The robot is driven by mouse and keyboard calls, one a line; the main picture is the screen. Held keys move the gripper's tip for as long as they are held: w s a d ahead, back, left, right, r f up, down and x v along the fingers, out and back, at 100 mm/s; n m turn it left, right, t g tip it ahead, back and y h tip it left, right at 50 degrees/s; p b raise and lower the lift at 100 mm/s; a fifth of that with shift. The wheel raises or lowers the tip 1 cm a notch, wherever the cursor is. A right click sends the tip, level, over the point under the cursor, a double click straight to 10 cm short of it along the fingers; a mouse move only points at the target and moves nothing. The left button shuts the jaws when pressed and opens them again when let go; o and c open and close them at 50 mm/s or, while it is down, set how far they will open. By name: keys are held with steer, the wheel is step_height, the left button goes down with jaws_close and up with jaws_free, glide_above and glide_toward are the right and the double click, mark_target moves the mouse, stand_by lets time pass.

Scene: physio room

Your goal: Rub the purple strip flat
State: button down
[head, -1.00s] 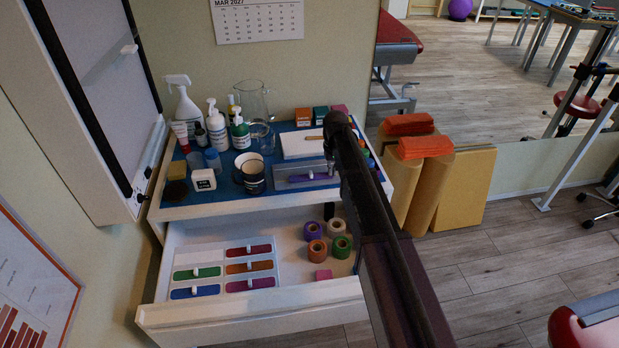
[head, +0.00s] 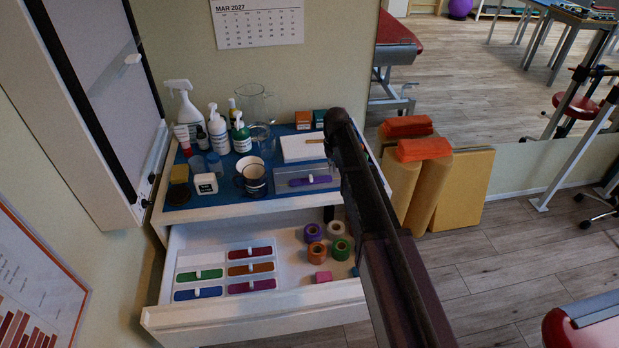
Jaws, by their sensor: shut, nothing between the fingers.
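A purple strip (head: 312,181) with a white tab at its middle lies on a grey plate (head: 287,187) on the blue cart top. The right end of the plate is close to my arm in the picture. My dark arm runs from the lower right up to beside the plate and covers what is behind it. I cannot make out my gripper's fingers; a small dark part shows at the cart's front edge beside the arm, but I cannot tell what it is.
A mug (head: 252,179), bottles (head: 218,133) and a white pad (head: 301,148) stand around the plate. The open drawer (head: 260,318) below holds coloured strips (head: 250,252) and tape rolls (head: 315,252). A cabinet door (head: 90,110) stands at the left.

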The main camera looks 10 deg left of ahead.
steer(key=shift+r+p, duration=1.75)
steer(key=shift+r, duration=0.25)
steer(key=s+d+r+m+p, duration=0.1)
steer(key=s+d, duration=0.8)
steer(key=s, duration=0.4)
steer(key=s+d+r+m+p, duration=0.1)
steer(key=s+d+m, duration=0.1)
steer(key=s+d, duration=0.7)
steer(key=s, duration=0.5)
steer(key=shift+d+r, duration=0.15)
steer(key=shift+d, duration=0.2)
steer(key=shift+a, duration=0.1)
